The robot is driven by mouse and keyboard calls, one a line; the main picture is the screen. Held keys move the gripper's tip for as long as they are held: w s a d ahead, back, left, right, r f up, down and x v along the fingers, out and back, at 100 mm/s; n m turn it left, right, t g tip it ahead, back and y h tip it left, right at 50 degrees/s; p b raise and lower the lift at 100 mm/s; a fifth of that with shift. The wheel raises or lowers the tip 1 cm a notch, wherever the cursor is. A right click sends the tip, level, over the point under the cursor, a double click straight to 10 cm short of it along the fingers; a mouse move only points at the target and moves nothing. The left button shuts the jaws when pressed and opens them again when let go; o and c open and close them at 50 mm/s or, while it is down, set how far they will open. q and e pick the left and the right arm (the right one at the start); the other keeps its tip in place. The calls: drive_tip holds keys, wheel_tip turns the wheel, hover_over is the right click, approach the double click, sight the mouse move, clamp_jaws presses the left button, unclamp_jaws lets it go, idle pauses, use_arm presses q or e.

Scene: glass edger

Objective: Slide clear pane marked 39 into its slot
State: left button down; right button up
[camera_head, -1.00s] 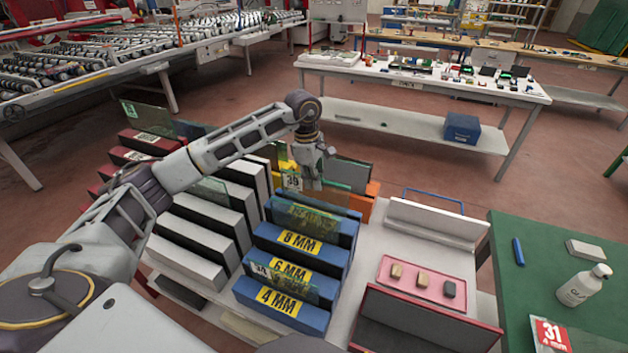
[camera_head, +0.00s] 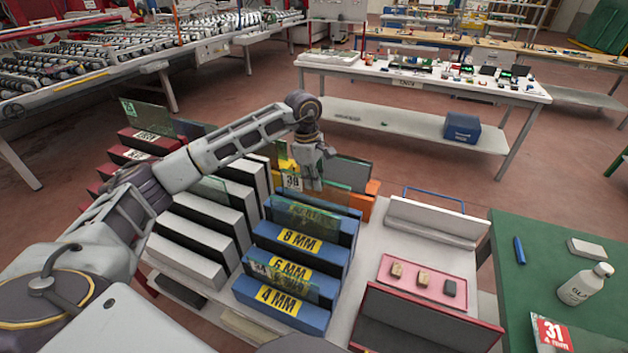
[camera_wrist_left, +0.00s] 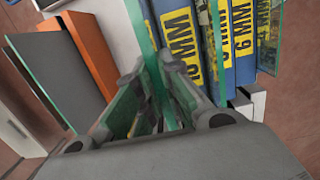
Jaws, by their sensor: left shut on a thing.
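My left gripper (camera_head: 314,178) is shut on a clear, green-edged pane with a white label reading 39 (camera_head: 292,182). It holds the pane roughly upright at the far end of the blue slotted rack (camera_head: 265,312). The rack has yellow labels for 4, 6 and 8 MM (camera_head: 299,241). The left wrist view shows the two fingers (camera_wrist_left: 158,100) beside the rack's 10 MM label (camera_wrist_left: 178,45). The fingers hide much of the pane, and I cannot tell whether its lower edge is in a slot. My right gripper is out of view.
Other panes stand in the blue rack, at the far part (camera_head: 308,217) and near the front (camera_head: 268,277). A black-and-white rack (camera_head: 190,262) is left, an orange block (camera_head: 372,189) behind. A pink tray (camera_head: 428,285) and a green table (camera_head: 540,268) are right.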

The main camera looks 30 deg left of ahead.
use_arm(q)
drive_tip(key=c, duration=1.5)
unclamp_jaws()
drive_tip(key=shift+r, duration=0.1)
drive_tip(key=shift+c, duration=0.2)
drive_tip(key=shift+o, duration=0.3)
wheel_tip(320, 180, up, 12)
drive_tip(key=a, duration=0.1)
drive_tip(key=shift+s+a, duration=0.2)
drive_tip(key=shift+s, duration=0.05)
